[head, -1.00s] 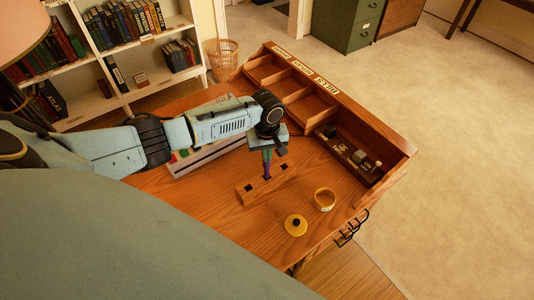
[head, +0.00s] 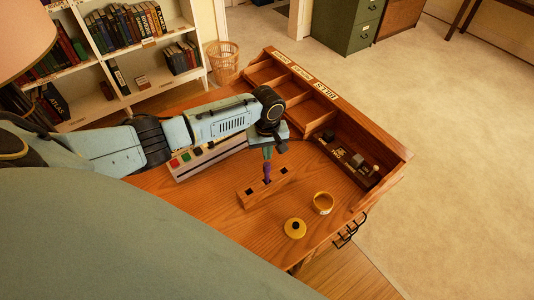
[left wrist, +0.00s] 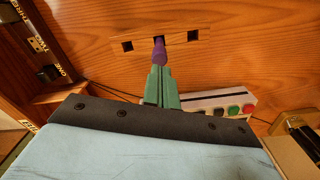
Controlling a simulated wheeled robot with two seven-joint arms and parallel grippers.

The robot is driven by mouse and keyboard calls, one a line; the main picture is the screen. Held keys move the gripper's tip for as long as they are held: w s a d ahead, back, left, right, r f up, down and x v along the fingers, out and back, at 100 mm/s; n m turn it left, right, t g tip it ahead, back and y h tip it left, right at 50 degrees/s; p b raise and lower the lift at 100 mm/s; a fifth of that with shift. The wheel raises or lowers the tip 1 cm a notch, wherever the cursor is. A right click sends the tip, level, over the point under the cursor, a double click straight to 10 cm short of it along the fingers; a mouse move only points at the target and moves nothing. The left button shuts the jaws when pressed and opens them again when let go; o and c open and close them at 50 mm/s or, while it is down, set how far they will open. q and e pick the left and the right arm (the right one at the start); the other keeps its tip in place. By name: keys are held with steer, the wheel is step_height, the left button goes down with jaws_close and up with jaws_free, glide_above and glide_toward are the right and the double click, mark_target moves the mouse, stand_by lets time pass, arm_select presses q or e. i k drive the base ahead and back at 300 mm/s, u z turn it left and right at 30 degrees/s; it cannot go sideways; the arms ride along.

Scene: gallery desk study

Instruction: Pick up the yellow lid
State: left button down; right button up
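The yellow lid (head: 295,228), round with a dark knob, lies on the desk near its front edge. A yellow bowl-like pot (head: 322,203) stands open beside it, up and to the right. My left gripper (head: 267,157) is above the wooden block, behind and left of the lid and well apart from it. Its green fingers (left wrist: 160,85) look closed on a purple peg (left wrist: 159,50). The peg's far end is at the middle hole of the block (left wrist: 175,43); I cannot tell how deep it sits. The lid is not visible in the left wrist view. My right gripper is not in view.
A wooden organiser (head: 335,105) with compartments and small items lines the desk's back right side. The desk around the lid is clear.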

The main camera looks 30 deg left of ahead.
mark_target(295, 228)
steer(key=k, duration=1)
steer(key=z, duration=0.05)
